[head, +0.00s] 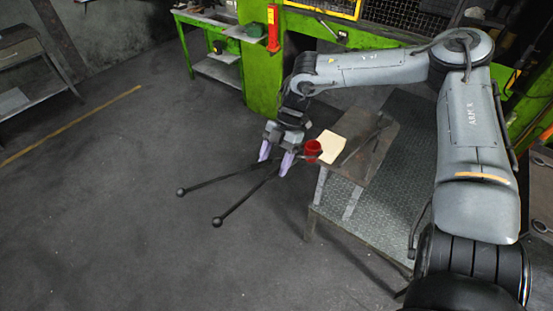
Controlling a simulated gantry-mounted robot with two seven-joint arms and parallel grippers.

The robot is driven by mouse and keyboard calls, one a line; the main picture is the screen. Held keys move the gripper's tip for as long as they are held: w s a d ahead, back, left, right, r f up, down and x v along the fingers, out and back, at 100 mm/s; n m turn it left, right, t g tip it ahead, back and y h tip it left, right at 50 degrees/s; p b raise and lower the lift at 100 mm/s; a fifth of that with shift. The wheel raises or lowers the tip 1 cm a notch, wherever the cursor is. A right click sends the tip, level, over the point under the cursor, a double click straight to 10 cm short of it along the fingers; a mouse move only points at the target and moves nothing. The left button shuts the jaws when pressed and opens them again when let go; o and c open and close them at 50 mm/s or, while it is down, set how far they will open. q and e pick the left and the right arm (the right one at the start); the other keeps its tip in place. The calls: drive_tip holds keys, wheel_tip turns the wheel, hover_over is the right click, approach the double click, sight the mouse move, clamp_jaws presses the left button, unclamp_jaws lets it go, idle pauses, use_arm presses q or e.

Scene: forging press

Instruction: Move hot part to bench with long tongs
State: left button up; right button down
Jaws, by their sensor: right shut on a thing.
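My right gripper (276,159), with pale purple fingers, is shut on the long dark tongs (246,197) in front of the bench. The two tong handles spread toward the lower left over open floor and end in round knobs. The far end of the tongs is largely hidden by the gripper. A red cylindrical thing (313,150) shows just right of the fingers, at the bench's near left edge. I cannot tell whether it is the hot part, or whether the tongs grip it. The bench (371,152) has a dark top. My left gripper is not in view.
A cream sheet (331,146) and a dark long tool (362,145) lie on the bench. A grey textured platform (375,215) is beside and below it. Green machinery (262,70) stands behind.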

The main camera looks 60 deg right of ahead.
drive_tip(key=shift+w+r, duration=0.1)
drive_tip(key=shift+d, duration=0.15)
drive_tip(key=d, duration=0.3)
drive_tip(key=s+d+p, duration=0.1)
drive_tip(key=d, duration=0.3)
drive_tip(key=d+p, duration=0.1)
drive_tip(key=d, duration=0.2)
drive_tip(key=shift+s+d, duration=0.2)
drive_tip(key=shift+d, duration=0.05)
drive_tip(key=shift+s+d, duration=0.1)
drive_tip(key=shift+d, duration=0.65)
drive_tip(key=shift+a, duration=0.1)
